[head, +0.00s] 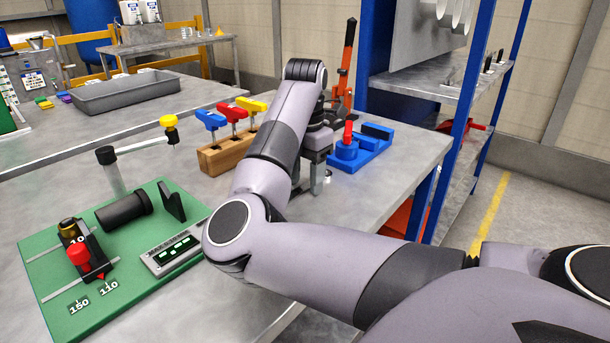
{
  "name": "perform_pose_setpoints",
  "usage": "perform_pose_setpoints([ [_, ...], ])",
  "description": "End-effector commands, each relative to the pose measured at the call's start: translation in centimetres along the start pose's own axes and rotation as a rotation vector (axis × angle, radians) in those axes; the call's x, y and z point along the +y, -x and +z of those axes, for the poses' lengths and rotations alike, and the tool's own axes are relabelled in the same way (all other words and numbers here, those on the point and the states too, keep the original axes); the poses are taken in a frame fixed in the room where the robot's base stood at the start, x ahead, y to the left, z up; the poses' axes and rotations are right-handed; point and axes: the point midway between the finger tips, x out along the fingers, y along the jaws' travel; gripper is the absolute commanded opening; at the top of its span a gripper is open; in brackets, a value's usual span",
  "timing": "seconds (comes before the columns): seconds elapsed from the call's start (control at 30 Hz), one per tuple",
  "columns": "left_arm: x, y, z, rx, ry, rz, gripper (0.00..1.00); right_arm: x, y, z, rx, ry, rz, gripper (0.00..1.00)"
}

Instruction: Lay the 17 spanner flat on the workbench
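The workbench (395,172) has a grey metal top. My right gripper (314,188) points down just above or at the bench top, between the wooden block and the blue fixture. My arm and wrist hide much of it, so I cannot tell how far apart its fingers are. A small shiny ring-like piece (328,177) shows beside the fingers. I cannot tell whether it belongs to the 17 spanner or whether the gripper holds it. No marking 17 is readable, and I cannot make out the spanner for certain. My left gripper is not in view.
A wooden block (213,160) with blue, red and yellow handled tools stands left of the gripper. A blue fixture (372,150) stands right. A green board (60,308) with gauge parts lies at front left. A blue-framed rack (420,85) stands behind. The bench's right end is clear.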

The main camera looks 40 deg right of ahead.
Motion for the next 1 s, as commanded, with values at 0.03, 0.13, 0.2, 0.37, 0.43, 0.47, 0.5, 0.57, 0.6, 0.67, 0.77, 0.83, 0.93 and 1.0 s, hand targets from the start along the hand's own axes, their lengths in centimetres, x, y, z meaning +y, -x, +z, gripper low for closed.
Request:
perform_pose_setpoints([
  [0.03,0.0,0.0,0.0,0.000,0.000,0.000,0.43,0.0,0.0,0.0,0.000,0.000,0.000,0.51],
  [0.13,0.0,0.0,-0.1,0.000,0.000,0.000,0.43,0.0,0.4,0.0,0.000,0.000,0.001,0.51],
  [0.2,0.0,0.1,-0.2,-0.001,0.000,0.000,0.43,0.1,1.2,0.0,0.000,0.000,0.003,0.51],
  [0.37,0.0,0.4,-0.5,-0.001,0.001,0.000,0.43,0.1,3.8,0.0,0.000,0.000,0.005,0.51],
  [0.43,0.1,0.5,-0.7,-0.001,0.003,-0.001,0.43,0.1,4.8,0.0,0.001,0.001,0.004,0.51],
  [0.47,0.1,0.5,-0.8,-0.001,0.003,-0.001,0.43,0.1,5.2,0.0,0.000,0.001,0.004,0.51],
  [0.5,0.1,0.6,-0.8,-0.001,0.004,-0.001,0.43,0.1,5.7,0.0,0.000,0.001,0.004,0.51],
  [0.57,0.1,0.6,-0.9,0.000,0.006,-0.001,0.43,0.1,6.3,0.0,0.000,0.001,0.002,0.51],
  [0.6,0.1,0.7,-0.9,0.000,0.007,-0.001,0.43,0.1,6.6,0.0,0.001,0.001,0.002,0.51],
  [0.67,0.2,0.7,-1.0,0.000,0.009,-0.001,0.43,0.0,7.0,0.0,0.001,0.001,0.001,0.51],
  [0.77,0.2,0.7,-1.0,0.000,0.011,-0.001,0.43,0.0,7.2,0.0,0.001,0.001,-0.001,0.51],
  [0.83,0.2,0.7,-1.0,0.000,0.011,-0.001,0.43,0.0,7.2,0.0,0.000,0.001,-0.001,0.51],
  [0.93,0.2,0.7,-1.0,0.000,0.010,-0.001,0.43,0.0,7.1,0.0,0.000,0.001,-0.001,0.51],
  [1.0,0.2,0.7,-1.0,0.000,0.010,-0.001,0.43,0.0,7.1,0.0,0.000,0.001,-0.001,0.51],
])
